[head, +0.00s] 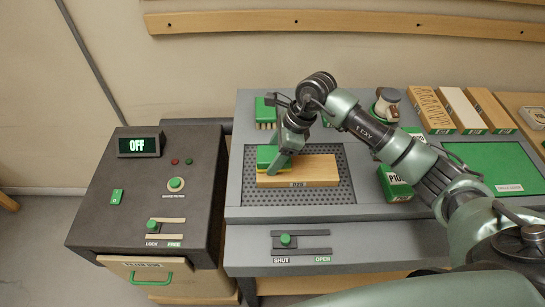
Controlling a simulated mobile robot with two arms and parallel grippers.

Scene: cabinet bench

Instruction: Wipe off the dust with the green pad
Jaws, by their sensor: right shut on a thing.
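The green pad (266,154) is at the left end of a light wooden block (318,170), which lies on a dark perforated mat (340,198) on the grey bench. My right gripper (279,160) is shut on the green pad from above and partly covers it. The pad appears to rest on the block's top; the exact contact is hidden. I cannot make out dust on the block at this size. My left gripper is not in view.
A green brush (265,113) stands behind the mat. A green box (394,184) and a green board (492,168) are to the right, with several wooden blocks (430,110) behind. A dark control box (150,195) reading OFF stands left. A slider (287,240) is on the bench front.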

